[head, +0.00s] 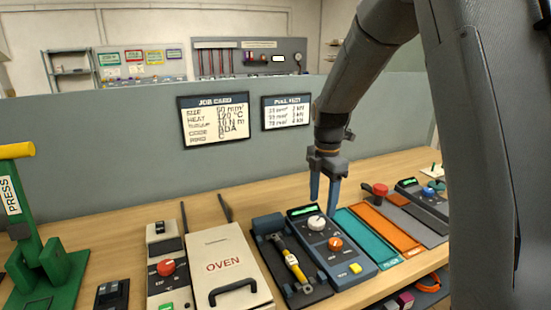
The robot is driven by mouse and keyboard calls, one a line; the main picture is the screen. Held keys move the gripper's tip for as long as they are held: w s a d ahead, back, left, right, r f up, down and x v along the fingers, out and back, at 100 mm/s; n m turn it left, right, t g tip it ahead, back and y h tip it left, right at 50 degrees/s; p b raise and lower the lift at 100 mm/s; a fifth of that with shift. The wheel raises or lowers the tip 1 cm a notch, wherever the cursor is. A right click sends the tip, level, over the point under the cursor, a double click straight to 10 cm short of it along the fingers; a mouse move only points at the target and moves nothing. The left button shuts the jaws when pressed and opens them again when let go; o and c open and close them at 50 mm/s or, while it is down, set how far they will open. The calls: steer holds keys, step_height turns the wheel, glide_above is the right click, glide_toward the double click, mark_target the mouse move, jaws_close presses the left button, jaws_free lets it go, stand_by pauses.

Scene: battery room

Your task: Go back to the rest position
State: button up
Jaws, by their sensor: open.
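My gripper (323,187) hangs from my arm at the centre right of the head view. Its two blue fingers point down and are apart, with nothing between them. It is above the back of a blue-grey device (350,268) with a white knob, an orange knob, a yellow button and a green-lit display. The fingertips look a little above the white knob; I cannot tell the exact gap. My arm comes down from the upper right.
A white oven (222,241) and a dark tray (312,299) with a yellow-banded tool stand left of the device. A green press (45,265) is at far left. Teal (366,240) and orange (388,230) strips lie right. A grey partition (120,150) with a job card (213,120) rises behind the bench.

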steer(key=s+f+m+t, duration=0.1)
steer(key=s+f+m, duration=0.2)
steer(key=s+m, duration=1.8)
steer(key=shift+s+a+f+m, duration=0.2)
steer(key=shift+s+m, duration=0.2)
steer(key=shift+s, duration=0.75)
steer(key=shift+c, duration=0.2)
